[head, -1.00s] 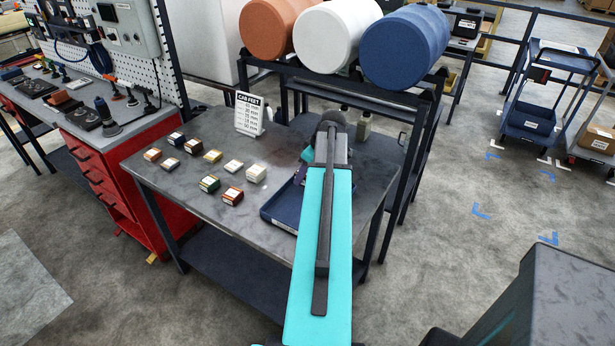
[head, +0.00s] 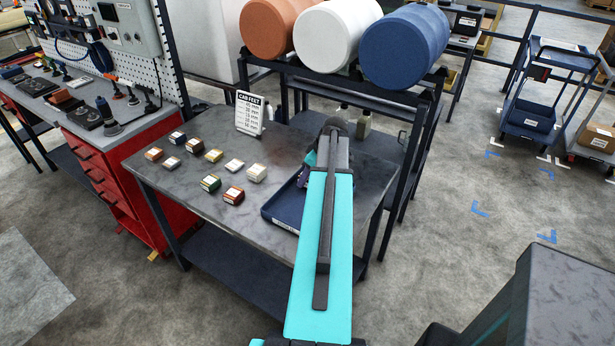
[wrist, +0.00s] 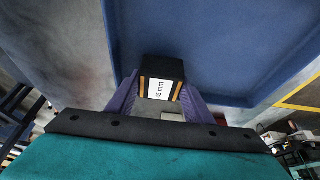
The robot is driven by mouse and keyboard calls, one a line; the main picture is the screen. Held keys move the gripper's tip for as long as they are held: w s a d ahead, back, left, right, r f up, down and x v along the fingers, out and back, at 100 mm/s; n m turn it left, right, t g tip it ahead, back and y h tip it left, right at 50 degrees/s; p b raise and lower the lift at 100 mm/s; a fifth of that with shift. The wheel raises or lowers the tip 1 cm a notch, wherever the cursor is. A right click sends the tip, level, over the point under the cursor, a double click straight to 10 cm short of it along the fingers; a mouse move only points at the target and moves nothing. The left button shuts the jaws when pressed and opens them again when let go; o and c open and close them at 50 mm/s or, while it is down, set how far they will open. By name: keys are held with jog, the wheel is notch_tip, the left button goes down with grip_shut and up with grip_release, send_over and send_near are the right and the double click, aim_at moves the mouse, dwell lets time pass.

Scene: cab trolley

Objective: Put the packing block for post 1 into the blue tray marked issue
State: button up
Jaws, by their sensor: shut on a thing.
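My gripper (wrist: 158,100) is shut on a dark block (wrist: 164,68) with a white label that seems to read 45 mm. The block sits between the purple fingers in the wrist view. The blue tray (wrist: 225,30) fills much of the wrist view around and beyond the block; I cannot tell whether the block touches its floor. In the head view the tray (head: 281,213) stands at the table's right front part, largely hidden behind my arm. A bit of purple finger shows at the tray; the held block is hidden there. The tray's marking is not legible.
Several small labelled blocks (head: 213,156) lie on the left of the grey table (head: 225,130). A white card (head: 249,113) with lines of sizes stands at its back. A rack (head: 425,98) with large rolls stands behind. Bottles (head: 364,124) stand near the rack.

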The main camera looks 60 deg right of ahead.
jog(key=shift+f, duration=0.55)
jog(key=shift+f, duration=0.2)
jog(key=o, duration=1.2)
jog(key=shift+r, duration=0.15)
jog(key=shift+r, duration=0.15)
jog(key=b+v, duration=0.2)
jog(key=v, duration=1)
jog(key=shift+b, duration=0.4)
